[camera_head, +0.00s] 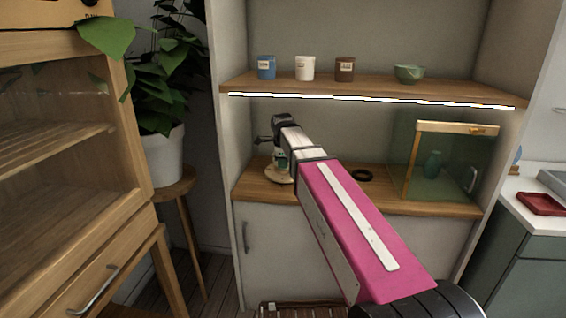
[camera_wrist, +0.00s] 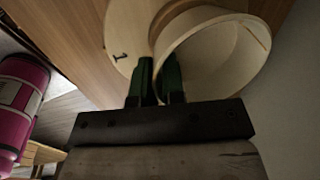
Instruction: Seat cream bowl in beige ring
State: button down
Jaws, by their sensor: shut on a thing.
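The cream bowl (camera_wrist: 255,62) is in the wrist view, its open side facing the camera. My gripper (camera_wrist: 158,72) has dark green fingertips, one inside and one outside the near left wall, and is shut on that wall. A flat, round beige piece (camera_wrist: 122,30) with a small dark mark lies behind and to the left of the bowl; it looks like the beige ring. I cannot tell whether the bowl touches it. In the head view my gripper (camera_head: 281,158) is over the beige piece (camera_head: 276,175) on the wooden counter, and my arm hides much of that spot.
A dark ring (camera_head: 362,175) lies on the counter to the right. A glass case (camera_head: 455,165) stands further right. The shelf above (camera_head: 380,92) holds several cups and a green bowl (camera_head: 409,74). A potted plant (camera_head: 160,150) stands left of the cabinet.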

jog(key=shift+f, duration=0.35)
jog(key=c, duration=0.7)
grip_release()
jog(key=shift+c, duration=0.2)
jog(key=shift+r, duration=4)
